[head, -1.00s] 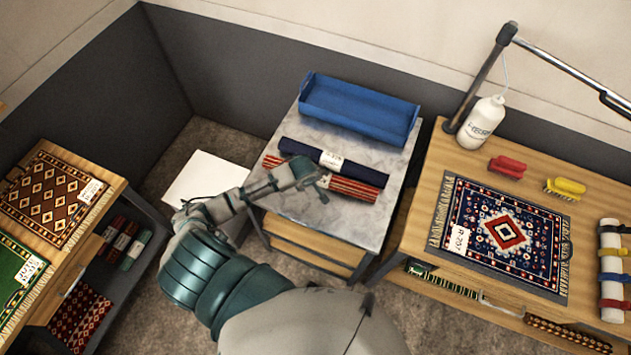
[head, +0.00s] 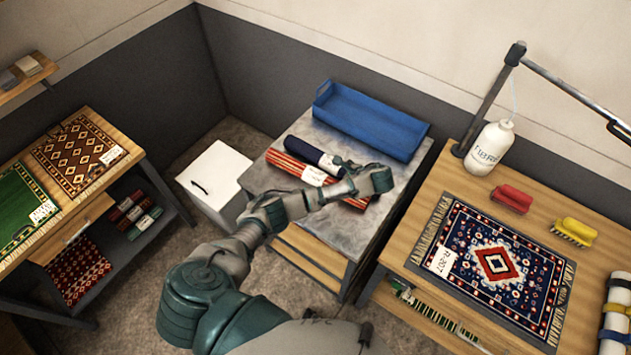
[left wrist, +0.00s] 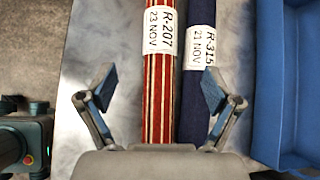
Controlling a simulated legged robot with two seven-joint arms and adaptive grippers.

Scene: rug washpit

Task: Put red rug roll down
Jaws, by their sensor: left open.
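The red striped rug roll (head: 285,166) lies on the grey stone-topped stand (head: 258,180), its white tag reading R-207 in the left wrist view (left wrist: 160,100). Beside it, close along its far side, lies a navy roll (head: 304,150) tagged R-315, also seen in the left wrist view (left wrist: 199,115). My left gripper (head: 362,180) is over the right part of the red roll and hides some of it. In the left wrist view its fingers (left wrist: 158,82) are open, one left of the red roll and one over the navy roll's side. Nothing is held. My right gripper is not in view.
A blue tray (head: 372,122) stands at the back of the stand. At right, a wooden table (head: 420,240) holds a patterned rug (head: 490,262), a bottle (head: 489,148) and brushes (head: 512,198). A white bin (head: 214,172) stands left of the stand.

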